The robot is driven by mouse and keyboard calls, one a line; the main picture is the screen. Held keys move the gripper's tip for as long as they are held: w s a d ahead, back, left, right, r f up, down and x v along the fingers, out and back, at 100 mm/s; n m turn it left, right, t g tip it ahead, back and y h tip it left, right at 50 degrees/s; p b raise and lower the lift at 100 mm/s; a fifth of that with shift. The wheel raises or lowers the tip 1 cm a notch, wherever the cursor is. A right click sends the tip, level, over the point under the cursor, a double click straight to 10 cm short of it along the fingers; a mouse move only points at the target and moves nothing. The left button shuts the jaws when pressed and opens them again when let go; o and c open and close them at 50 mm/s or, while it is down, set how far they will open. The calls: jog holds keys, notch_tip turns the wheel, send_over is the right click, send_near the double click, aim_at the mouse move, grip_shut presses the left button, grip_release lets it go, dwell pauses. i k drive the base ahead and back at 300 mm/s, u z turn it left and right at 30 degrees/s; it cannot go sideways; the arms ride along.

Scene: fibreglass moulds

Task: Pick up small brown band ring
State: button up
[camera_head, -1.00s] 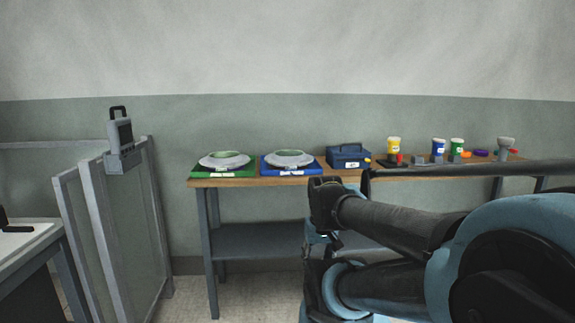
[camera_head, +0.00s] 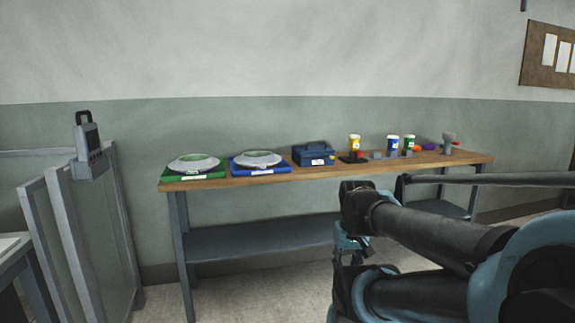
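I cannot make out a small brown band ring in this view. The small items on the right part of the workbench (camera_head: 230,183) are too small to tell apart fully. Among them are an orange item (camera_head: 415,149) and a purple item (camera_head: 429,147). My arm fills the lower right of the view, in front of the bench. I cannot make out any gripper fingers.
On the bench stand a green tray (camera_head: 169,173) and a blue tray (camera_head: 240,168) with round moulds, a blue box (camera_head: 312,155), and yellow (camera_head: 354,144), blue (camera_head: 393,145) and green (camera_head: 409,143) containers. A grey partition (camera_head: 95,225) stands left. Floor shows before the bench.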

aim_at(254, 160)
jog(key=z, duration=0.55)
jog(key=k, duration=0.8)
jog(key=z, duration=0.65)
jog(key=i, duration=1.3)
jog(key=u, duration=0.95)
jog(key=i, duration=0.85)
jog(key=u, duration=1)
jog(key=i, duration=0.5)
jog(key=u, duration=0.3)
